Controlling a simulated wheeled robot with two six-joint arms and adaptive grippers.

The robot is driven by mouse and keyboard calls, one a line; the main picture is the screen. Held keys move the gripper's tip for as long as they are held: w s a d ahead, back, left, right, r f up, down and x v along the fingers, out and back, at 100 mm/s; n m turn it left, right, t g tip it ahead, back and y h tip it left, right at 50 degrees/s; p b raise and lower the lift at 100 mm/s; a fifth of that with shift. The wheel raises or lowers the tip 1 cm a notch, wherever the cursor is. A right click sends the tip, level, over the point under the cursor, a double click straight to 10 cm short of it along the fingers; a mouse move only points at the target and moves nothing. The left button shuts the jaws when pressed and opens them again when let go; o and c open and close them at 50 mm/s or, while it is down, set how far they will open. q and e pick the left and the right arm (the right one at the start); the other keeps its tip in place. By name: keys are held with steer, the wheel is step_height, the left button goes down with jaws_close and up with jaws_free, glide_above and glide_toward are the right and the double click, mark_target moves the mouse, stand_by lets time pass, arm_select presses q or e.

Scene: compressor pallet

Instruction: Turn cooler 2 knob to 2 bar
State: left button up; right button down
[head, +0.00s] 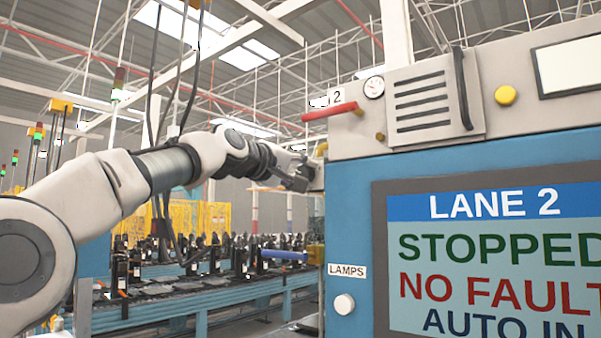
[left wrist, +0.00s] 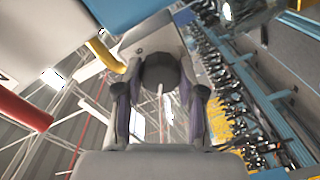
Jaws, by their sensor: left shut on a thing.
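A dark round knob (left wrist: 160,70) on a grey mount sits between my left gripper's fingers in the left wrist view. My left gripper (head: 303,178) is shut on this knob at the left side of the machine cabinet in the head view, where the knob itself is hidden. A small white gauge (head: 374,87) is on the cabinet front beside a plate marked 2 (head: 337,96). Its needle is too small to read. My right gripper is not in view.
A red lever (head: 333,112) sticks out from the cabinet above my left gripper, and shows in the left wrist view (left wrist: 22,110). A yellow pipe (left wrist: 105,55) is close to the knob. The screen (head: 490,255) reads LANE 2 STOPPED. A conveyor (head: 205,298) stands behind.

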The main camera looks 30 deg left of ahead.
arm_select(q)
steer(key=shift+n, duration=0.5)
steer(key=o, duration=1.1)
steer(key=shift+o, duration=0.2)
steer(key=shift+w+f, duration=0.1)
steer(key=shift+w, duration=0.15)
steer(key=shift+s, duration=0.15)
